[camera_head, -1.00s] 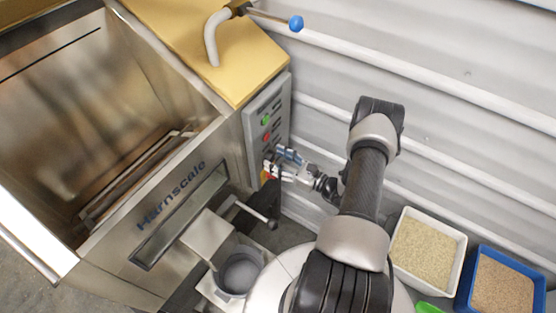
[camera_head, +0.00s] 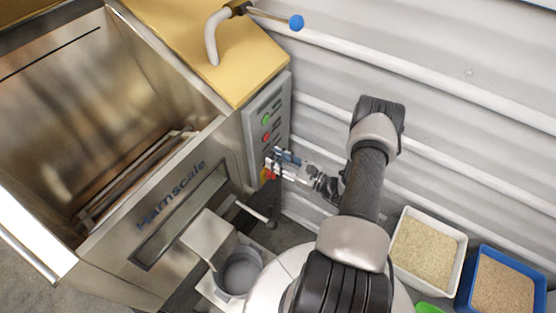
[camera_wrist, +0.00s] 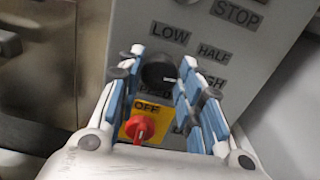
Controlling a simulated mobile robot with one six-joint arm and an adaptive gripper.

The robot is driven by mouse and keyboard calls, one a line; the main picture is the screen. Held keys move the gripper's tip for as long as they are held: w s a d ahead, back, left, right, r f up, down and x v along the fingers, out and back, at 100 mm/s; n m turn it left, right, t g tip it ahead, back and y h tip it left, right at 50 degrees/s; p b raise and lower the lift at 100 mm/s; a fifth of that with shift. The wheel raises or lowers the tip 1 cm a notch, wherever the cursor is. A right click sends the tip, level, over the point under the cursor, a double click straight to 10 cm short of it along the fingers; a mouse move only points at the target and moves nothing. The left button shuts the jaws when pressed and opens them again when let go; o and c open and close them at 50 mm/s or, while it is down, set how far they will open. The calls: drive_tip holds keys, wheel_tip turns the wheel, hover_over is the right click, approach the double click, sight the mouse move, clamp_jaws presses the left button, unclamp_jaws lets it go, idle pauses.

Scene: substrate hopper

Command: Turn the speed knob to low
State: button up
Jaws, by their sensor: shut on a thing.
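The black speed knob (camera_wrist: 158,72) sits on the grey control panel (camera_wrist: 120,35), below the LOW label (camera_wrist: 170,33) and left of the HALF label (camera_wrist: 214,52). HIGH is partly covered by a finger. My gripper (camera_wrist: 160,66) is shut on the knob, with one blue-padded finger on each side of it. A small pale mark shows at the knob's lower right, too small to read surely as its pointer. In the head view my gripper (camera_head: 274,161) is at the panel's lower part, and the knob is hidden there.
A red switch (camera_wrist: 140,128) on a yellow OFF plate lies just below the knob, between my fingers. Green (camera_head: 266,119) and red (camera_head: 266,136) buttons are higher on the panel. A metal lever (camera_head: 255,211) sticks out below. The ribbed wall (camera_head: 440,130) is to the right.

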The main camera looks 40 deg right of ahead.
drive_tip(key=n+b, duration=0.1)
drive_tip(key=n, duration=0.2)
drive_tip(key=shift+f+n, duration=0.1)
drive_tip(key=shift+n, duration=0.3)
drive_tip(key=n+b, duration=0.2)
drive_tip(key=n, duration=0.2)
drive_tip(key=shift+a+n, duration=0.1)
drive_tip(key=shift+n, duration=0.2)
drive_tip(key=shift+f+n+b, duration=0.1)
drive_tip(key=shift+n+b, duration=1.95)
drive_tip(key=shift+n, duration=2.35)
drive_tip(key=o, duration=1.1)
drive_tip(key=shift+c, duration=0.2)
drive_tip(key=shift+s, duration=0.1)
